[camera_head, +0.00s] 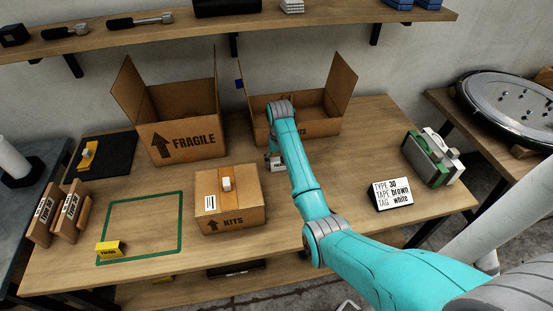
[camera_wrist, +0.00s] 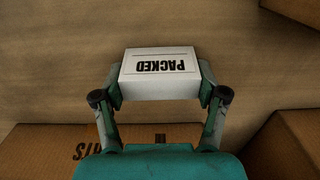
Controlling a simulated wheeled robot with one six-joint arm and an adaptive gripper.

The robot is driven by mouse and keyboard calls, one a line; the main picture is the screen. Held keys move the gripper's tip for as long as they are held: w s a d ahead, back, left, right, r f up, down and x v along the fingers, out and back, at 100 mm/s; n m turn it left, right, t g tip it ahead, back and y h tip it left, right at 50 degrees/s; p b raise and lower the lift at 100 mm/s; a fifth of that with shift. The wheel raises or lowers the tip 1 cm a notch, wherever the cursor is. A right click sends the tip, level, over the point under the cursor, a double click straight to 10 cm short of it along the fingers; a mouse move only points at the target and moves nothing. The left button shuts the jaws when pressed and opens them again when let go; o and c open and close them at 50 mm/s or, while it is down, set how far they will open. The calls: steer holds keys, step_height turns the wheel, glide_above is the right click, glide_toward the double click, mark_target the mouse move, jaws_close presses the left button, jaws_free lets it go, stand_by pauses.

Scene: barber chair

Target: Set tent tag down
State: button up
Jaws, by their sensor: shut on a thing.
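A white tent tag with "PACKED" on it (camera_wrist: 160,66) is held between the fingers of my gripper (camera_wrist: 160,88), with its lettering upside down in the wrist view. Bare wood lies beyond the tag in the wrist view. I cannot tell whether the tag touches the table (camera_head: 345,240).
A FRAGILE carton (camera_head: 185,140) stands open at back left. A yellow tag (camera_head: 109,248) sits at a green outline (camera_head: 181,225). A sign (camera_head: 391,193) reads type 30, tape brown, tag white. The table between the KITS box and the sign is partly under my arm.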

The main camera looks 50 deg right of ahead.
steer(key=shift+f, duration=0.1)
steer(key=o, duration=0.8)
